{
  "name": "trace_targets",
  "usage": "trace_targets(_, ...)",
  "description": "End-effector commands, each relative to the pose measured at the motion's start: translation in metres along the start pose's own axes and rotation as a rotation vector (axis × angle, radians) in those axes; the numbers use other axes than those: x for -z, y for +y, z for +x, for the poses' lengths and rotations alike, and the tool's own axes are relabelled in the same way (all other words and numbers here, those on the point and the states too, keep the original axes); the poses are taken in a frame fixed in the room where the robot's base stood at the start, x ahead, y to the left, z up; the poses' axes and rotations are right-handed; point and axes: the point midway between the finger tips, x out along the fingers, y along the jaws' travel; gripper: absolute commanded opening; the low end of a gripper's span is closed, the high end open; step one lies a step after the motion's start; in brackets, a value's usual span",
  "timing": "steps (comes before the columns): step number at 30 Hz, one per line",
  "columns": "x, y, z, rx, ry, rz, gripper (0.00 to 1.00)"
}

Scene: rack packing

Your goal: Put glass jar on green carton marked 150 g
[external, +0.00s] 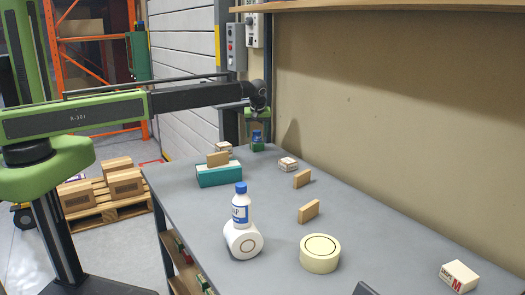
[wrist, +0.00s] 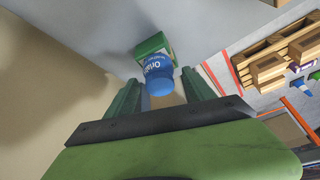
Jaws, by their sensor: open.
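The glass jar with a blue lid (wrist: 160,84) and blue label appears to stand upright on the green carton (wrist: 152,46) in the wrist view. In the external view the small blue jar (external: 257,136) shows above the green carton (external: 257,147) at the table's far end. The carton's 150 g mark cannot be read. My gripper (wrist: 163,92) is open, with one finger on each side of the jar's lid. In the external view my gripper (external: 257,119) points down just above the jar. I cannot tell whether a finger touches it.
On the grey table (external: 280,185), a teal box (external: 219,176) bears a brown block (external: 218,159). A cream tape roll (external: 320,253) and a white box (external: 459,276) lie nearer. A wall runs along the right.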

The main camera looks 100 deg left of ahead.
Motion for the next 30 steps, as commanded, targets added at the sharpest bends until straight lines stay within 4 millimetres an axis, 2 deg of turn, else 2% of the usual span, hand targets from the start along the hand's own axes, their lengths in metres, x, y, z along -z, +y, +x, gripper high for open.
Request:
trace_targets(1,0.002,0.000,-0.013,0.000,0.000,0.001,0.62)
trace_targets(9,0.004,0.000,-0.076,-0.001,0.001,0.001,0.62)
trace_targets(12,0.004,-0.001,-0.098,0.000,0.001,0.001,0.62)
trace_targets(15,0.003,0.000,-0.112,0.000,0.001,0.001,0.62)
trace_targets(27,-0.002,0.000,-0.114,-0.001,0.000,0.003,0.62)
trace_targets(29,-0.014,0.000,-0.119,-0.005,-0.006,0.029,0.62)
trace_targets(30,-0.031,-0.001,-0.125,-0.012,-0.015,0.069,0.62)
